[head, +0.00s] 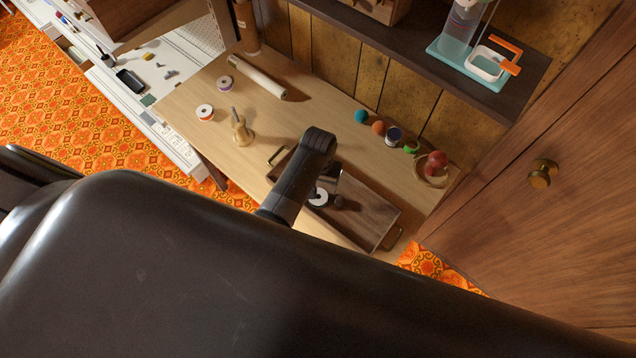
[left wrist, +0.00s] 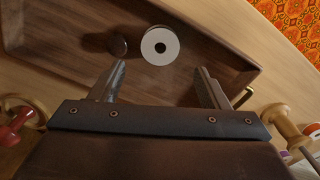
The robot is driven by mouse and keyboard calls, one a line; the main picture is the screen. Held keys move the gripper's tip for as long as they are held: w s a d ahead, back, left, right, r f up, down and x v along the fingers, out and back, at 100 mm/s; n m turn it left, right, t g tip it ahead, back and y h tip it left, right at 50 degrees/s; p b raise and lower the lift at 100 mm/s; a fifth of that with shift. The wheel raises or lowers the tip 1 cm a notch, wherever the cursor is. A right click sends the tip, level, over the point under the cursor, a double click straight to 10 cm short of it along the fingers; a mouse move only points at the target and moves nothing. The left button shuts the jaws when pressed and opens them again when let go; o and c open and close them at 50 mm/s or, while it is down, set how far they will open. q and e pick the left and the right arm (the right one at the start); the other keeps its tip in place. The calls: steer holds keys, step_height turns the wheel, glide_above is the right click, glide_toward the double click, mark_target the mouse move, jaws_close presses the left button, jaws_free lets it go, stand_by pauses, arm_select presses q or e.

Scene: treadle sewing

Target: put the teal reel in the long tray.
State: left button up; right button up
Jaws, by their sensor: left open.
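The long tray (head: 368,210) is dark wood with brass end handles and lies on the light wooden table. A white-ended reel (head: 318,198) is inside the tray; it also shows in the left wrist view (left wrist: 160,45), white end with a dark centre hole facing the camera. Its thread colour is hidden, so I cannot tell whether it is the teal reel. My left gripper (left wrist: 158,80) is open and empty over the tray, with the reel just beyond and between its fingertips, apart from them. My right gripper is not in view.
A small dark knob-like object (left wrist: 117,45) is in the tray beside the reel.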

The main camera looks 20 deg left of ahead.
arm_select(q)
step_height(320, 180, up, 4)
steer(key=shift+r, duration=0.25)
stand_by(0.5)
